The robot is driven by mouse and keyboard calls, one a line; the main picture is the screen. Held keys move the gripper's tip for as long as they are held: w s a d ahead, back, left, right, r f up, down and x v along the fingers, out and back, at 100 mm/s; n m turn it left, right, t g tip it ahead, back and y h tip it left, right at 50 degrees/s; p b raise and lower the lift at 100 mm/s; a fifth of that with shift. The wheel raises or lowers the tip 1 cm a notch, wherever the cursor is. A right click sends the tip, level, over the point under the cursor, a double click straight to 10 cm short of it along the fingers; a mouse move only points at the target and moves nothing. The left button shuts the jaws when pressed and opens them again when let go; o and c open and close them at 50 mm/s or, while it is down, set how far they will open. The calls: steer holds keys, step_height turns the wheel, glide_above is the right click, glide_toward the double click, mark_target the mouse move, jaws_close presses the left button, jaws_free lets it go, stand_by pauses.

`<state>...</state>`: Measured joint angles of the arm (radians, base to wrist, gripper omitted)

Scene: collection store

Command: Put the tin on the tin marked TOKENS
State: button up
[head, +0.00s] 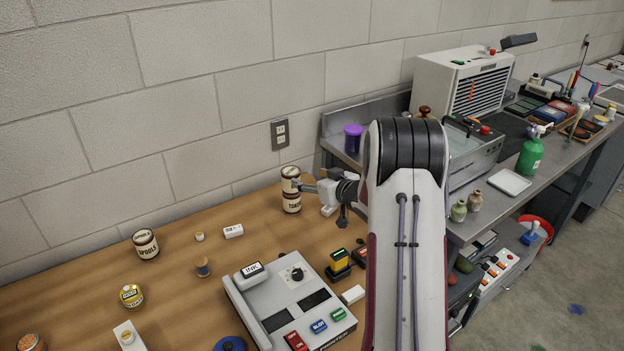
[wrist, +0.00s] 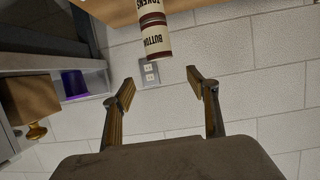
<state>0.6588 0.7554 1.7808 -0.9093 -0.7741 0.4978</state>
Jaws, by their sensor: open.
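Two cream tins with dark bands stand stacked on the wooden table by the wall. The lower tin reads TOKENS (head: 292,205). The upper tin (head: 290,180) sits on top of it, upright and roughly in line. In the wrist view, which is upside down, the upper tin's label starts BUTTON (wrist: 156,40), and the TOKENS tin (wrist: 152,5) is cut off by the frame edge. My gripper (head: 303,187) is just right of the upper tin in the head view. In the wrist view my gripper (wrist: 160,82) has its fingers spread, with nothing between them.
A SPOOLS tin (head: 146,244) and a gold tin (head: 131,296) stand further left. A grey device (head: 262,312) with a box marked INK on it fills the table's front.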

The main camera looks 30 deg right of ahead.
steer(key=shift+r, duration=0.1)
stand_by(0.5)
steer(key=s+a+r+m+g+h, duration=0.1)
steer(key=s+a+r+g+h, duration=0.1)
steer(key=s+a+r, duration=0.5)
steer(key=s+a+r+g+h, duration=0.1)
steer(key=s+a+r, duration=0.45)
steer(key=r, duration=0.45)
steer(key=s+a+f+g+y, duration=0.1)
steer(key=s+a, duration=0.5)
steer(key=s, duration=0.4)
steer(key=s+a+f+n+g+y, duration=0.1)
steer(key=s+a+g, duration=0.1)
steer(key=s+a, duration=0.5)
steer(key=s+a+f+g+y, duration=0.1)
steer(key=s+a, duration=0.6)
steer(key=s, duration=0.7)
steer(key=shift+s+g, duration=0.15)
steer(key=shift+g, duration=0.55)
